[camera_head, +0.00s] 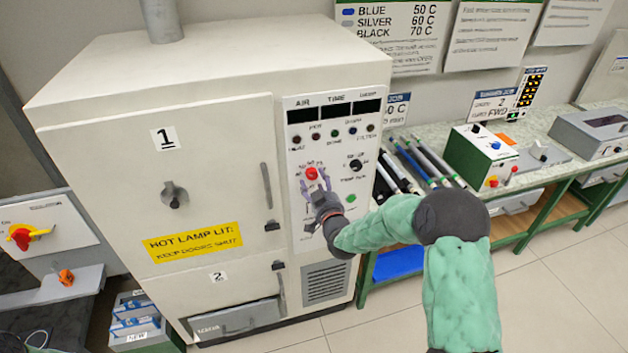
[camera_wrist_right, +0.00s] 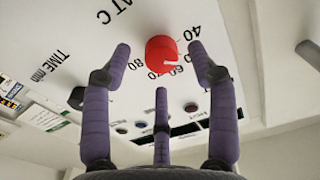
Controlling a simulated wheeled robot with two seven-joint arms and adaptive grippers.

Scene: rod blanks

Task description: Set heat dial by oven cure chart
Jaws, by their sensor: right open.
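The red heat dial (camera_head: 311,173) sits on the control panel of the oven (camera_head: 215,120). In the right wrist view the dial (camera_wrist_right: 160,52) shows a white mark, with printed numbers such as 40, 60, 70 and 80 around it; the exact setting is unclear. My right gripper (camera_head: 318,186) is open in front of the panel. Its purple fingers (camera_wrist_right: 159,60) spread on either side of the dial in the picture, with a third below; no contact is clear. The chart (camera_head: 397,30) on the wall reads blue 50 C, silver 60 C, black 70 C. My left gripper does not show.
A black knob (camera_head: 356,161) sits right of the red dial, and a green button (camera_head: 351,198) below it. Several rods (camera_head: 420,160) lie on the bench at right. A yellow hot-lamp warning label (camera_head: 194,243) is on the oven door.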

